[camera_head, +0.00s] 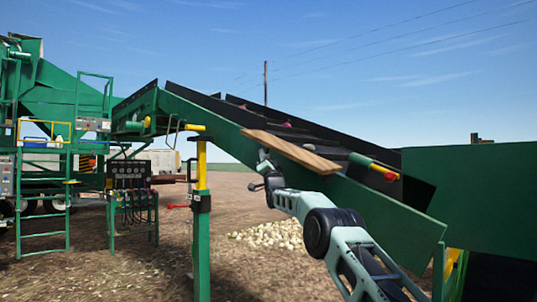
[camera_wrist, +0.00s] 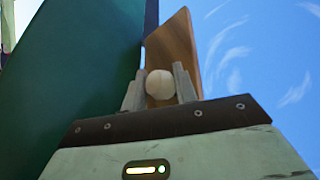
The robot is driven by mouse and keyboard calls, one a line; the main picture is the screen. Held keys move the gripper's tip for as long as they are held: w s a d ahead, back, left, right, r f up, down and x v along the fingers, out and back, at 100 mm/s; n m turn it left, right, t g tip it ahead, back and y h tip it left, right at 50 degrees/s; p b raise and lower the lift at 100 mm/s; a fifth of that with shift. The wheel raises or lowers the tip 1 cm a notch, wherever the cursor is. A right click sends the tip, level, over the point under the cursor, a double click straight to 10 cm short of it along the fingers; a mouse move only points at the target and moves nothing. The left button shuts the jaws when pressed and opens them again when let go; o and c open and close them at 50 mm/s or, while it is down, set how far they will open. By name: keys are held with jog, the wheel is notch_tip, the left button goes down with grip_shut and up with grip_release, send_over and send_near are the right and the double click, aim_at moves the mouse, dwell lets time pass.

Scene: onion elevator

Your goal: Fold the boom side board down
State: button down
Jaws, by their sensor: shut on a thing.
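The boom side board (camera_head: 290,151) is a brown wooden plank along the near side of the sloping green boom (camera_head: 220,120). It juts out from the boom's upper edge, tilted along the slope. In the wrist view the board (camera_wrist: 178,45) rises behind my fingers, with the green boom wall to its left. My gripper (camera_wrist: 159,86) is shut on a pale round knob (camera_wrist: 159,84) in front of the board. How the knob joins the board is hidden. In the head view my gripper (camera_head: 264,158) is at the board's underside, partly hidden by it.
A green post with a yellow top (camera_head: 201,165) stands left of my arm. A green panel (camera_head: 470,190) stands at the right. A pile of onions (camera_head: 270,235) lies on the ground.

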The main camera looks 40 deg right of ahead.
jog(key=shift+w+f+n, duration=0.1)
jog(key=shift+f+n, duration=0.05)
jog(key=shift+n, duration=0.25)
jog(key=c, duration=1.1)
grip_release()
jog(key=shift+d, duration=0.1)
jog(key=shift+c, duration=0.2)
jog(key=shift+s+f+b, duration=0.2)
jog(key=shift+f+b, duration=0.2)
jog(key=shift+b, duration=0.1)
jog(key=b+v, duration=0.7)
jog(key=v, duration=0.9)
jog(key=shift+s+f+b, duration=0.2)
jog(key=shift+s+b, duration=0.05)
jog(key=shift+b, duration=0.15)
